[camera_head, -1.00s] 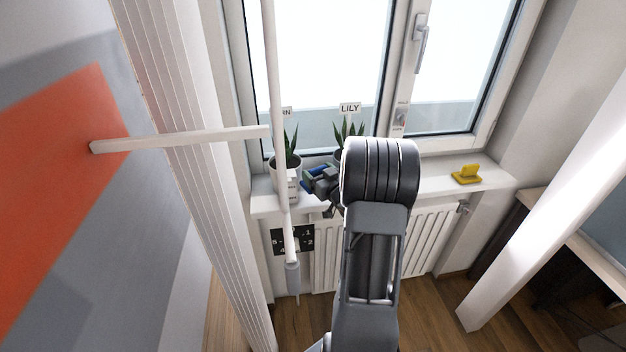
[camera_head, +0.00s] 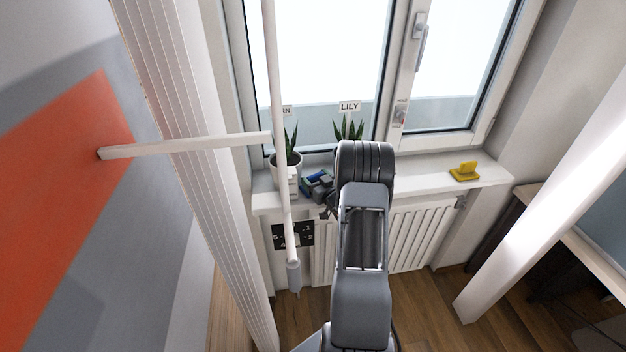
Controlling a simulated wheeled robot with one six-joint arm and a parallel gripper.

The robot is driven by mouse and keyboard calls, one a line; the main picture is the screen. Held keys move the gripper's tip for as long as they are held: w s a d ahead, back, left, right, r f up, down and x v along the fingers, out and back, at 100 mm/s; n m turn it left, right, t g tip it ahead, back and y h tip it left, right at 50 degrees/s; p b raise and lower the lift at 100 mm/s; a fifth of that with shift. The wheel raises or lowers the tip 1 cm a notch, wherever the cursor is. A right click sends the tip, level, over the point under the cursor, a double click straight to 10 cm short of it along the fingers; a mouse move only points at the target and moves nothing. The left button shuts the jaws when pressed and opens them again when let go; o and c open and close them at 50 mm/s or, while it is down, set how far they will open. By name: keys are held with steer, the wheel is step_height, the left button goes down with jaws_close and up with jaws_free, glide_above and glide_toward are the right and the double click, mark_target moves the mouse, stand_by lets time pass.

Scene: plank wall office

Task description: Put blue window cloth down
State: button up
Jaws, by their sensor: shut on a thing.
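The blue window cloth (camera_head: 309,182) shows as a small blue patch at my gripper (camera_head: 319,188), just over the windowsill (camera_head: 420,181) between the two potted plants. My gripper is shut on the cloth. My dark arm links hide part of the gripper and the sill to its right. I cannot tell whether the cloth touches the sill.
A yellow object (camera_head: 465,172) lies on the right of the sill. A white pole (camera_head: 277,110) crosses in front at left. A radiator (camera_head: 415,236) is below.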

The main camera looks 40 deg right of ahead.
steer(key=shift+f+b, duration=0.25)
steer(key=shift+b, duration=0.1)
steer(key=o, duration=0.9)
steer(key=shift+r, duration=0.1)
